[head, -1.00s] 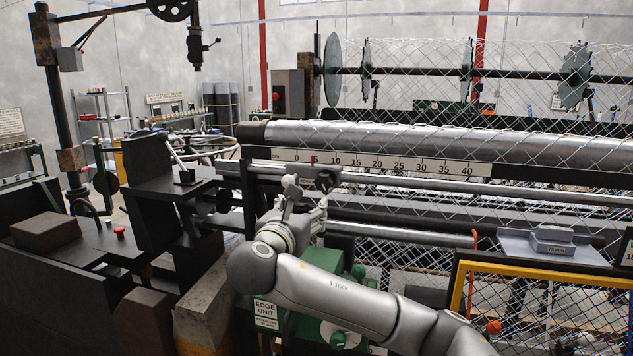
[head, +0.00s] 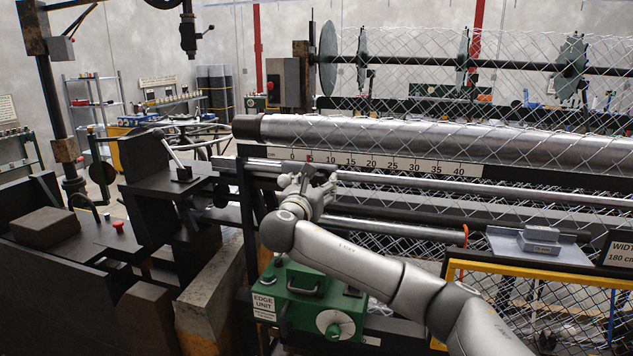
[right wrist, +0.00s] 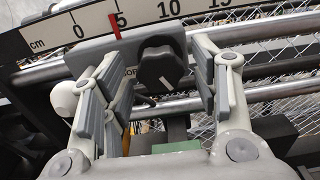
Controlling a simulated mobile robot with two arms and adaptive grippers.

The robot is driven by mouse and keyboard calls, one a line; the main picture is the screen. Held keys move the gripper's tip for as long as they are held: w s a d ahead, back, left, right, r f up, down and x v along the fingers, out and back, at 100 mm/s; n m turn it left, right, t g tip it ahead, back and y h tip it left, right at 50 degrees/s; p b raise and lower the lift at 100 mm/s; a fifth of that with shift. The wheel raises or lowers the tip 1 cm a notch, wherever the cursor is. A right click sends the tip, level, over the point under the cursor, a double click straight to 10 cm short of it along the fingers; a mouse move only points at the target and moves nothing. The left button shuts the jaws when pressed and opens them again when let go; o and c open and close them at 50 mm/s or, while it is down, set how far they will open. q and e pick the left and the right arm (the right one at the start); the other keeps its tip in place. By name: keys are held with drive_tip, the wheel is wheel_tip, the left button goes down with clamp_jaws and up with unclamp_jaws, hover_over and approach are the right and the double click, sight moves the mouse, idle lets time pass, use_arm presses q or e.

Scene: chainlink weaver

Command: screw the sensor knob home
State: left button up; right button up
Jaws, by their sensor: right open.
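The sensor knob (right wrist: 160,68) is black and lobed with a pale mark line. It sits on a grey block (right wrist: 125,53) under the centimetre scale (right wrist: 95,24), whose red pointer (right wrist: 115,26) is near 5. My right gripper (right wrist: 150,78) is open, one finger left and one right of the knob, with gaps on both sides. In the head view my right gripper (head: 308,183) is in front of the rail below the scale and largely hides the knob. How far the knob is screwed in cannot be told. My left gripper is not in view.
A green edge unit (head: 312,300) with a white dial stands below my right arm. A steel roller (head: 400,135) with chain-link mesh runs behind the scale. A yellow-framed mesh panel (head: 540,268) is at right. A pale round ball (right wrist: 65,98) is beside the left finger.

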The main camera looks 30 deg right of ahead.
drive_tip(key=c, duration=1)
drive_tip(key=shift+f, duration=0.1)
